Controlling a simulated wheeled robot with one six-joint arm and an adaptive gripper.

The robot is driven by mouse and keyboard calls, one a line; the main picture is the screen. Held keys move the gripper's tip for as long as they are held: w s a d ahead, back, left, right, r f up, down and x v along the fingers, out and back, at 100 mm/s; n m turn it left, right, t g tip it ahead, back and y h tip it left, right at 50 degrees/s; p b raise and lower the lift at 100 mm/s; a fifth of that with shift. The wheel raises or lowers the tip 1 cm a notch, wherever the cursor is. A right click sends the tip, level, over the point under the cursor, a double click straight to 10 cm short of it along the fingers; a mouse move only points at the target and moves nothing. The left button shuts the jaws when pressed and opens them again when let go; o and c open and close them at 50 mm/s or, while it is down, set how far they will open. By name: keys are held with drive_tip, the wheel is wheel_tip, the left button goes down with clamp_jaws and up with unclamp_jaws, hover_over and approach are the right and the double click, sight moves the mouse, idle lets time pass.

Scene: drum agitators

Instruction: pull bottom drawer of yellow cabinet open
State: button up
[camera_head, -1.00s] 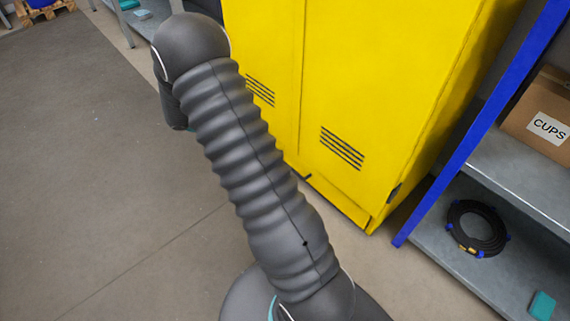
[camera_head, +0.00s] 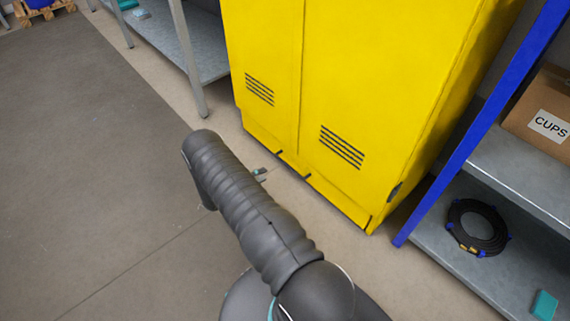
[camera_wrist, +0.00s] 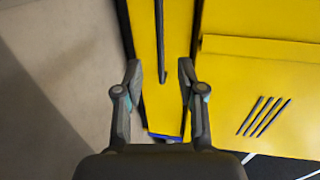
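The yellow cabinet (camera_head: 375,85) stands upright, with its low bottom drawer (camera_head: 335,198) along its foot, close to the floor. In the wrist view the drawer front (camera_wrist: 172,105) is a narrow yellow strip, with a dark bar handle (camera_wrist: 160,45) along it. My gripper (camera_wrist: 160,78) is open, its two fingers apart on either side of the strip. The lower end of the handle shows between the fingertips, with no visible contact. In the head view only a small part of my gripper (camera_head: 261,173) shows beside the cabinet foot; my arm hides the rest.
A grey shelf unit (camera_head: 200,55) stands left of the cabinet. The floor (camera_head: 90,170) at left and in front is clear.

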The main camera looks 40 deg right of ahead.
sight(285, 163)
drive_tip(key=x, duration=1.3)
drive_tip(key=shift+w+d, duration=0.1)
drive_tip(key=shift+d, duration=0.25)
clamp_jaws()
